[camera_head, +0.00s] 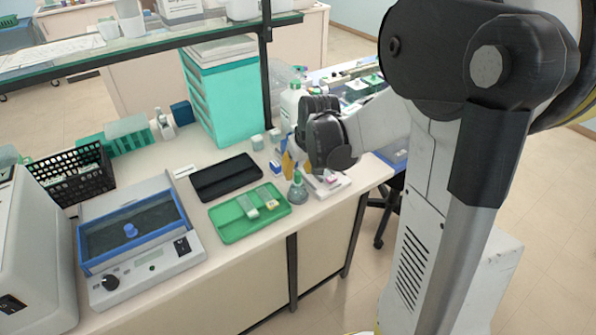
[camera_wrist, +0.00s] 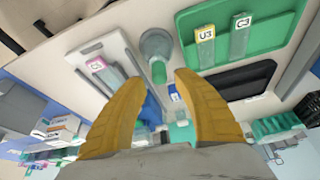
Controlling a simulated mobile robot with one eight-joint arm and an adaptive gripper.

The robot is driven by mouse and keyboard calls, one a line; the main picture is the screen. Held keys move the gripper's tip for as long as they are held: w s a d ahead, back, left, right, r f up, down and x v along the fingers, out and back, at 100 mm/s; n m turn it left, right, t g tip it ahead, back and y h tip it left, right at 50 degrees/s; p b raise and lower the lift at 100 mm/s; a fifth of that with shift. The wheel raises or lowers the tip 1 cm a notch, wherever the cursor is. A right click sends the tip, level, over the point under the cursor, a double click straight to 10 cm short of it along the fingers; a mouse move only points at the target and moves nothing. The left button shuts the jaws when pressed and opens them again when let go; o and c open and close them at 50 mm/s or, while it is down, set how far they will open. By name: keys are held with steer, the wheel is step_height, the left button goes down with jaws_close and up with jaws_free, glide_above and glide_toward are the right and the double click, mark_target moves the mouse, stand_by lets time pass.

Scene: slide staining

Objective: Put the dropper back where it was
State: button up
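A grey, round-bodied bottle (camera_head: 297,192) stands near the counter's front edge, right of the green tray. In the wrist view the same bottle (camera_wrist: 156,42) shows with a green, bulb-like top (camera_wrist: 158,72), which looks like the dropper seated in it. My gripper (camera_head: 289,160) is just above and beside the bottle. In the wrist view my gripper's (camera_wrist: 159,76) two yellow fingers are spread, with the green top between their tips in the picture and a gap on both sides. Nothing is held. How deep the tips reach is unclear.
The green tray (camera_head: 225,229) holds labelled slides. A black tray (camera_head: 226,178) lies behind it. A white tray (camera_wrist: 88,51) with a pink-labelled slide lies close to the bottle. A white bottle (camera_head: 290,104) and small blocks stand behind my gripper.

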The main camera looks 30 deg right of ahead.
steer(key=p+v, duration=0.3)
steer(key=v, duration=0.8)
steer(key=s+a+r+n+t, duration=0.1)
steer(key=s+a+r, duration=0.3)
steer(key=s+a, duration=0.9)
steer(key=shift+a+t, duration=0.9)
steer(key=shift+a, duration=0.15)
